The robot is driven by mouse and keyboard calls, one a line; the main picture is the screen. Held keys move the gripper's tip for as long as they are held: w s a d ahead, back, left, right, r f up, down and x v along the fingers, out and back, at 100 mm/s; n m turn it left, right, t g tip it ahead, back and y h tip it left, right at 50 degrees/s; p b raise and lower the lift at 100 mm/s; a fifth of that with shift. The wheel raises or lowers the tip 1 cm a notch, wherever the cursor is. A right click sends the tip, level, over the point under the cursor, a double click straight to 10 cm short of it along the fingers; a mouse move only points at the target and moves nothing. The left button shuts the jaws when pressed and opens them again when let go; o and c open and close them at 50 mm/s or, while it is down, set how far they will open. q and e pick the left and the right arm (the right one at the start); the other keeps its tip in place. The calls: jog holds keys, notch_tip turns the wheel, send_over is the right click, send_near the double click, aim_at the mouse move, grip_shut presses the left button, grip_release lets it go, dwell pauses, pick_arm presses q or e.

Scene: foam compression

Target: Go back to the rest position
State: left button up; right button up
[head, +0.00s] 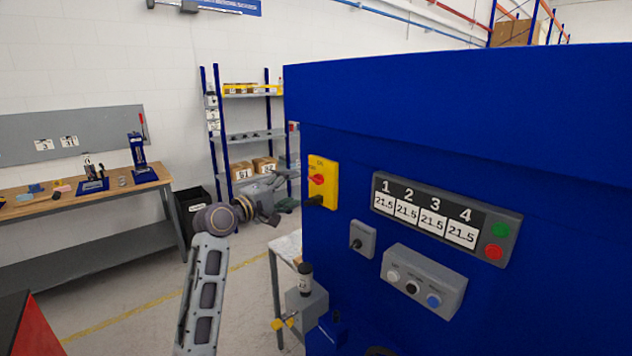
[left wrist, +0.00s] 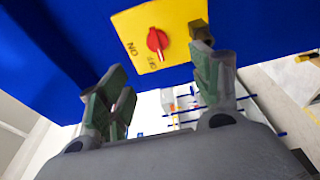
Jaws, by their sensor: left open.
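My left arm reaches up in the head view, and its gripper (head: 286,180) is at the left edge of the blue machine (head: 400,100). It is beside the yellow switch plate (head: 328,170) with its red knob (head: 316,180). In the left wrist view the gripper (left wrist: 160,72) is open, with nothing between its fingers. The yellow plate (left wrist: 180,22) and red knob (left wrist: 157,40) lie just beyond the fingertips. I cannot tell whether the fingers touch the plate. My right gripper is not in view.
The machine fills the right side, with a numbered display panel (head: 435,212) and a button box (head: 423,282). A workbench (head: 85,205) stands at left, and shelving (head: 250,136) stands behind my gripper. A black bin (head: 192,207) is beside the bench. Floor shows between bench and machine.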

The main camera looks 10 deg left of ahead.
pick_arm(q)
jog(key=shift+f, duration=0.1)
